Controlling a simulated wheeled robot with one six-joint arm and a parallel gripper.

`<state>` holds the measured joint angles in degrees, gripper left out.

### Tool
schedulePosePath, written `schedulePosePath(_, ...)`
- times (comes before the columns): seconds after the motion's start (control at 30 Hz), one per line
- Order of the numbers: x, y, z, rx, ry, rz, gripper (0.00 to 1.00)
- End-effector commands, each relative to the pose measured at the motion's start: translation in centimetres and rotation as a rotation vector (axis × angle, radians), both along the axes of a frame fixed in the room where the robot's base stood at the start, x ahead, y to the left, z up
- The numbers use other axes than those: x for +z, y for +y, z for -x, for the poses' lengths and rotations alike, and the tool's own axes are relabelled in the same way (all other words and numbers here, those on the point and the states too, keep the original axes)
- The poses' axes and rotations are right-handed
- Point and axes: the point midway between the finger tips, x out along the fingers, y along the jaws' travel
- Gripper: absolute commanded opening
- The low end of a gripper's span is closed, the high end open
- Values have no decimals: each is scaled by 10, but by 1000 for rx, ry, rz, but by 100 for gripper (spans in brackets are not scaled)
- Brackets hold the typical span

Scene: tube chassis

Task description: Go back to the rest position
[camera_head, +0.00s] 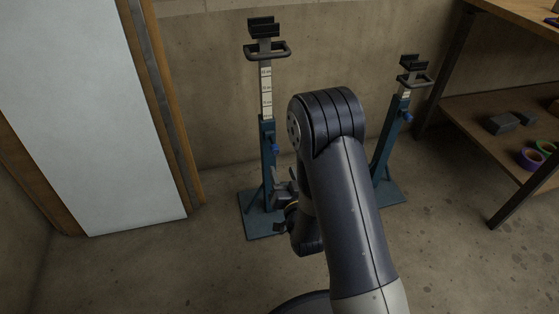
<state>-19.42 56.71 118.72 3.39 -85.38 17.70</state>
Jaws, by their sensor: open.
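My arm rises from the bottom of the head view, bends at its elbow and reaches down in front of the two stands. My gripper (283,207) is low, left of my forearm, in front of the lower post of the left blue stand (268,145). Its jaws are open and I see nothing between them. Whether it touches the stand I cannot tell. My upper arm hides part of the floor and part of the right stand.
A shorter blue stand (386,145) is at the right, partly behind my arm. A wooden shelf (490,120) with tape rolls (531,158) and grey blocks (502,123) stands at the far right. A pale door (85,110) is at the left. The floor (130,265) at lower left is clear.

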Motion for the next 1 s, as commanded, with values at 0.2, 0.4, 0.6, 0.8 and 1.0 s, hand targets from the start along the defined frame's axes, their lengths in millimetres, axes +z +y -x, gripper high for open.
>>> schedulePosePath(0.2,0,-4,14,0,1,0,46)
schedulePosePath(0.4,0,-4,15,0,0,0,46)
schedulePosePath(0.6,-1,-3,10,0,-1,0,46)
schedulePosePath(0.8,-1,4,-16,-1,-6,-2,46)
schedulePosePath(1.0,-1,15,-53,-1,-6,-2,46)
